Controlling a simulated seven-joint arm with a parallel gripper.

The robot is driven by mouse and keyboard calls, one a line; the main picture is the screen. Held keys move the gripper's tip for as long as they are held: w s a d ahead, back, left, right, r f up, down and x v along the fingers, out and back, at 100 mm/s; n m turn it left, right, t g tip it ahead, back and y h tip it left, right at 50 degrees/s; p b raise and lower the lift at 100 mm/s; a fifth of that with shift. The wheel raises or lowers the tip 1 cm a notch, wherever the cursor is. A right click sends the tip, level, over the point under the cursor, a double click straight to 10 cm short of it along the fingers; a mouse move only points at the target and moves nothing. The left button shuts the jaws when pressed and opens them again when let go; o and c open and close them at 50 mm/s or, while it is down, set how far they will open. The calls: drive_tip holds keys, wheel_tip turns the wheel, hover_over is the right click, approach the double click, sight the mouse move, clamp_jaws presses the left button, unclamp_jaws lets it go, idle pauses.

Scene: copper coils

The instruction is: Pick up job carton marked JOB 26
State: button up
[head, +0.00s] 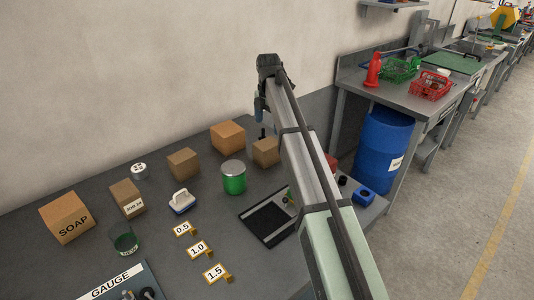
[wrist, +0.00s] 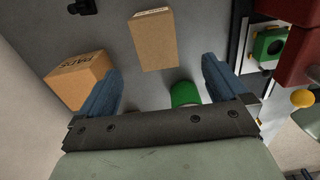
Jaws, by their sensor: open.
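My gripper (head: 260,108) hangs open and empty over the back of the bench; in the wrist view its blue fingers (wrist: 155,75) are apart. A brown carton (wrist: 153,42) lies beyond and between the fingertips, its edge marking too small to read. It seems to be the carton (head: 266,152) beside the arm in the head view. A larger carton (wrist: 78,82) with partly readable lettering is by the left finger. A small carton (head: 125,193) at the left bears a JOB label, its number unclear. Another plain-looking carton (head: 183,163) stands behind. I cannot tell which is JOB 26.
A green can (head: 234,178) stands close to the carton near my arm. A SOAP carton (head: 67,218), a white-handled item (head: 182,201), number tags (head: 199,249) and a black tray (head: 268,221) share the bench. The wall is close behind.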

sight(267, 143)
wheel_tip(267, 143, down, 8)
drive_tip(key=shift+r, duration=0.25)
drive_tip(key=shift+w+a+f, duration=0.15)
drive_tip(key=shift+f, duration=1.25)
drive_tip(key=shift+w+a+f, duration=0.1)
drive_tip(key=shift+f, duration=1.25)
drive_tip(key=c, duration=1.1)
drive_tip(key=shift+c, duration=0.2)
drive_tip(key=shift+r, duration=0.15)
